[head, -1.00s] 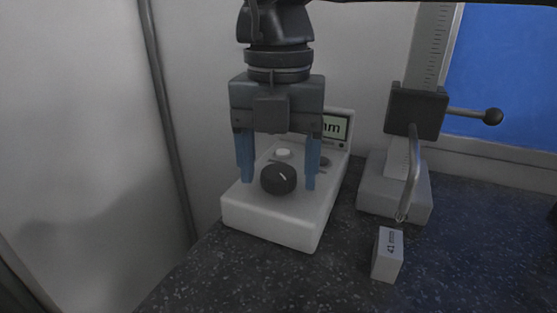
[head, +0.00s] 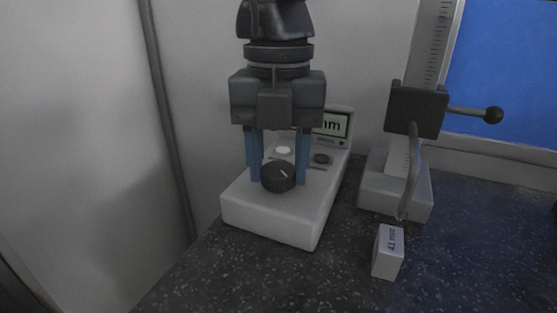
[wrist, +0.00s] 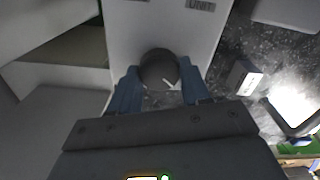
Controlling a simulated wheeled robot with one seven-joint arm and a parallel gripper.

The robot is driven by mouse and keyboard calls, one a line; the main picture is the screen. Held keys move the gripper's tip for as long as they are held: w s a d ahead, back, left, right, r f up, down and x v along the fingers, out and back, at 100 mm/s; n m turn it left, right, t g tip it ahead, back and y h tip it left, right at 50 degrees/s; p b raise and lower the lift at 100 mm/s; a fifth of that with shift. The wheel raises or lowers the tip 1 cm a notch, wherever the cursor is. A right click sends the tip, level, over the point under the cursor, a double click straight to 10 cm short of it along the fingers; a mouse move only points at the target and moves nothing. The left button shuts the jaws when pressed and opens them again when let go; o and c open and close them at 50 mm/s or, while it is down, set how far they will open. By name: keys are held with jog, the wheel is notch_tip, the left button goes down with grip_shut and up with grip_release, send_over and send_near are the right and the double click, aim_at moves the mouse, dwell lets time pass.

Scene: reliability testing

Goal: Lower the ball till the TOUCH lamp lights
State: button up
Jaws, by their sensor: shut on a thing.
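My gripper (head: 278,183) points down over a white console box and is shut on its black dial knob (head: 279,178), one blue finger on each side. The wrist view also shows the knob (wrist: 160,70) between the fingers, with its white pointer line. A height stand (head: 416,108) is to the right, with a dark carriage on a scaled column. A bent probe rod (head: 413,175) hangs from the carriage; its lower tip is just above or behind a pale block (head: 388,252) marked 41 mm. The ball at the tip is too small to make out. I see no lit TOUCH lamp.
The console (head: 268,218) has a screen (head: 332,125) showing "mm", partly hidden by my gripper, a white button (head: 284,150) and a dark button (head: 321,158). The dark speckled bench is clear at front right.

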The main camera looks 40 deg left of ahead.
aim_at(281, 168)
jog(key=n+b, duration=0.1)
jog(key=n, duration=0.3)
jog(key=shift+n, duration=0.4)
jog(key=n, duration=0.4)
jog(key=shift+b, duration=0.4)
jog(key=n, duration=0.5)
jog(key=shift+w, duration=0.1)
jog(key=n, duration=0.5)
jog(key=shift+r, duration=0.1)
jog(key=o, duration=1.1)
notch_tip(281, 168, up, 8)
jog(key=shift+f+b, duration=0.15)
jog(key=shift+b, duration=0.15)
